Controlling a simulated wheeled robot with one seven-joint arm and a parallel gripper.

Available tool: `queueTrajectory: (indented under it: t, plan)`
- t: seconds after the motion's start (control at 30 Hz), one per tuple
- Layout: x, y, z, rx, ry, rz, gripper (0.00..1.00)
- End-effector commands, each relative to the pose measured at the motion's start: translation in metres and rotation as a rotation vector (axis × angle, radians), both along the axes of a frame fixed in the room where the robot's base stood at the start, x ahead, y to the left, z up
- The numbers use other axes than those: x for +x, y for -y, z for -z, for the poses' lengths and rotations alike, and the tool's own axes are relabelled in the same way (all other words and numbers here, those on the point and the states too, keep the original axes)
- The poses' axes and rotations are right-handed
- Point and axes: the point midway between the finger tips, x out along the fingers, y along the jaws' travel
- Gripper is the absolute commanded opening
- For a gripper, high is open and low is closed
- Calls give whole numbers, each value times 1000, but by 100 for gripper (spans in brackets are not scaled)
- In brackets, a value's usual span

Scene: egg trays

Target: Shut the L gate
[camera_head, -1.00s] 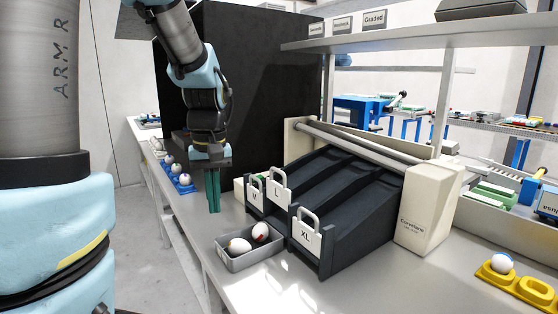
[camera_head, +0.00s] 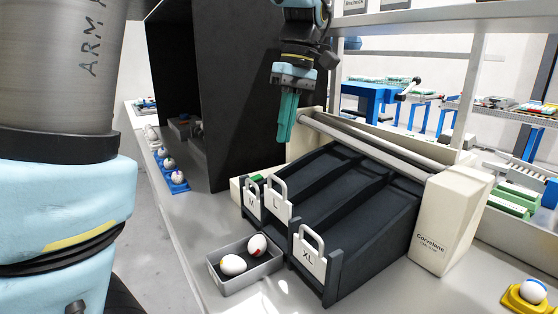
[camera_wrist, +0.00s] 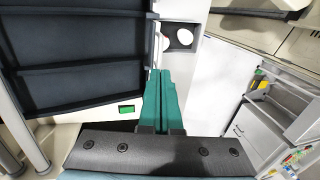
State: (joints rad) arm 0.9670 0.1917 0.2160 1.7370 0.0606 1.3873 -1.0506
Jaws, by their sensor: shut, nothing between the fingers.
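The L gate (camera_head: 277,202) is a white plate with a loop handle at the front of the dark sloped sorter. It stands higher than the M gate (camera_head: 251,207) and the XL gate (camera_head: 308,257) on either side, so it looks raised. My gripper (camera_head: 285,137) has its teal fingers together, pointing down, with nothing held.
A grey tray (camera_head: 262,276) with two white eggs stands before the gates. A tall black panel (camera_head: 245,100) rises at the sorter's left. A cream housing (camera_head: 440,225) and grey roller (camera_head: 365,150) edge the sorter. A blue egg holder (camera_head: 179,187) lies at left.

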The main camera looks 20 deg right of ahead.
Motion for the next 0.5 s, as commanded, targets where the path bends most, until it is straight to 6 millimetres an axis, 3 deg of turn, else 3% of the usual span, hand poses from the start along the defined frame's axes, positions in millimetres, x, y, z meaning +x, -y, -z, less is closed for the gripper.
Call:
queueTrajectory:
  t: [0.2, 0.5]
  plan:
    - [-3, -9, 40, 3, -3, 1, 0]
    - [-4, -14, 69, -1, 0, 1, 0]
